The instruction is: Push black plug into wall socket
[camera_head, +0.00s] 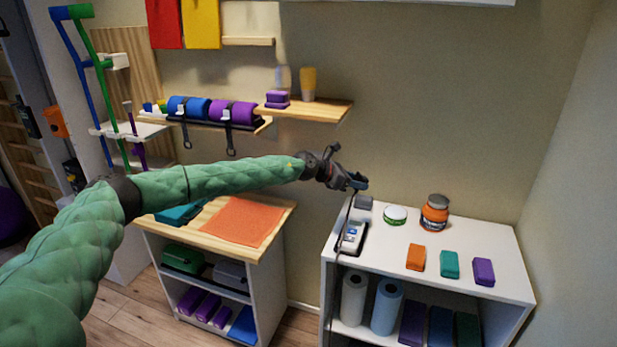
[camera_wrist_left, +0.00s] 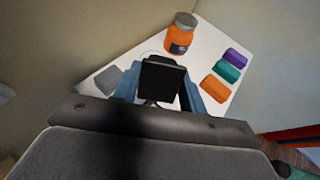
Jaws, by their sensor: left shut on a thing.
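My left gripper (camera_head: 357,183) is close to the beige wall, above the back left corner of the white cabinet. In the left wrist view its blue fingers are on either side of the black plug (camera_wrist_left: 162,78), and it is shut on the plug. A dark cord (camera_head: 340,225) hangs from the gripper past the cabinet's left side. In the head view the plug is too small and covered to make out clearly. No wall socket can be made out in either view. My right gripper is not in view.
The white cabinet (camera_head: 455,285) holds a handheld device (camera_head: 352,236), a grey block (camera_head: 363,202), a green-lidded tub (camera_head: 395,215), an orange jar (camera_head: 434,212) and several coloured blocks. A wooden shelf (camera_head: 325,110) is on the wall above left. An orange mat (camera_head: 240,221) lies on the wooden-topped cabinet.

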